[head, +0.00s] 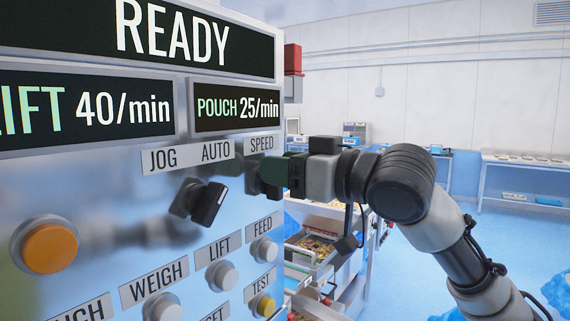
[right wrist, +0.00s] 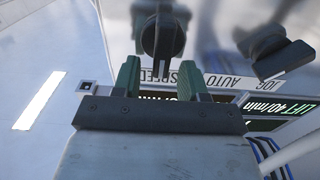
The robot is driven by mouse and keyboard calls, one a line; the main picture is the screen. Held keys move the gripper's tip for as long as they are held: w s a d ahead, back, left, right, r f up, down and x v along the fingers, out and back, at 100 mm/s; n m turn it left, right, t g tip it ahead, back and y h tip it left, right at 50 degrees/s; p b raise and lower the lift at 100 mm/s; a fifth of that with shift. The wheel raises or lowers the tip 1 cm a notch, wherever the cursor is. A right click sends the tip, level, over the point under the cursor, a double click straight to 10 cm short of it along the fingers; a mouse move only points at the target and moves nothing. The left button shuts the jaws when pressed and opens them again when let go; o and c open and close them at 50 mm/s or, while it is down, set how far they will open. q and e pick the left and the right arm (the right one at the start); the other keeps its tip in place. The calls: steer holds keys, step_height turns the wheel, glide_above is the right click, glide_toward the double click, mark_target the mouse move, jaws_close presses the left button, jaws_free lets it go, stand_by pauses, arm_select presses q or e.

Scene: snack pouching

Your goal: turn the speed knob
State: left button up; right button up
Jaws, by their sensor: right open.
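The speed knob (head: 253,176) is a dark knob on the metal panel under the SPEED label (head: 261,144), partly hidden by my right gripper. In the right wrist view the knob (right wrist: 163,32) is round with a raised bar handle. My right gripper (head: 272,172) points left at the panel. Its two green fingers (right wrist: 159,72) are open, one on either side of the knob's handle in the picture. I cannot tell whether they touch it. My left gripper is not in view.
The JOG/AUTO knob (head: 207,203) is just left of the speed knob. Below are several white buttons (head: 222,276) and an orange button (head: 50,248). The displays (head: 237,110) above read READY, LIFT 40/min and POUCH 25/min. A cart with trays (head: 312,248) stands behind the panel's edge.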

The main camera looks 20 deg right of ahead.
jaws_close()
